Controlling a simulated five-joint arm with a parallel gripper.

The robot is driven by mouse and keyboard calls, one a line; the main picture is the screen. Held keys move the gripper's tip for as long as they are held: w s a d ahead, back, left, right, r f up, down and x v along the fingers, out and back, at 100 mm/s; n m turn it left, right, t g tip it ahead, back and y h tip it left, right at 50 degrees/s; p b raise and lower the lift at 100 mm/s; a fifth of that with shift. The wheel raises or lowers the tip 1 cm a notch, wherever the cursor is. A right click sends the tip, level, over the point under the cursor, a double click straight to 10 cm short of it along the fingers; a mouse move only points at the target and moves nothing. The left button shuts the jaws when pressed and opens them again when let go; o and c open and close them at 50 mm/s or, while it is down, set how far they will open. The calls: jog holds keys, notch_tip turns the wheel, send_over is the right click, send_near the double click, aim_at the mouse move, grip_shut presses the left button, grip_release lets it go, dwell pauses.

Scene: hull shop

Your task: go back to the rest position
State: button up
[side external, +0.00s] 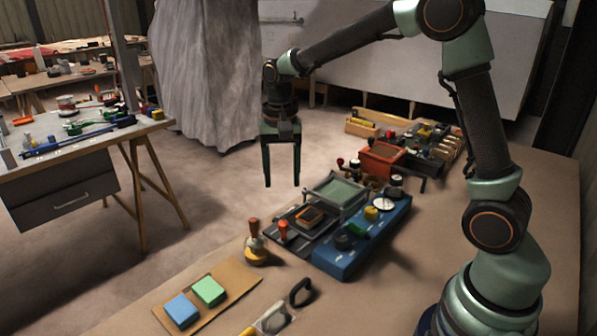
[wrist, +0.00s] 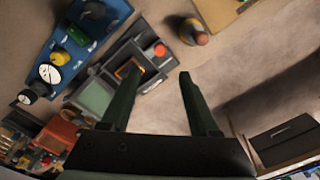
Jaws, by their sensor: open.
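My gripper (side external: 282,183) hangs pointing down in the side external view, high beside the left edge of the workbench (side external: 400,268). Its two long fingers are apart with nothing between them. The fingers touch nothing that I can see.
A blue panel with knobs (side external: 365,240) and a grey device with a greenish screen (side external: 338,191) stand on the bench. Open floor (side external: 200,220) lies left.

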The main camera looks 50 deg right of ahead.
jog(key=s+r+n+t, duration=0.2)
jog(key=s+r+n, duration=0.2)
jog(key=s, duration=0.3)
jog(key=s+r+n+t, duration=0.3)
jog(key=s+n, duration=0.2)
jog(key=s, duration=0.3)
jog(key=shift+a+r+t, duration=0.3)
jog(key=shift+a+r, duration=0.05)
jog(key=shift+a, duration=0.05)
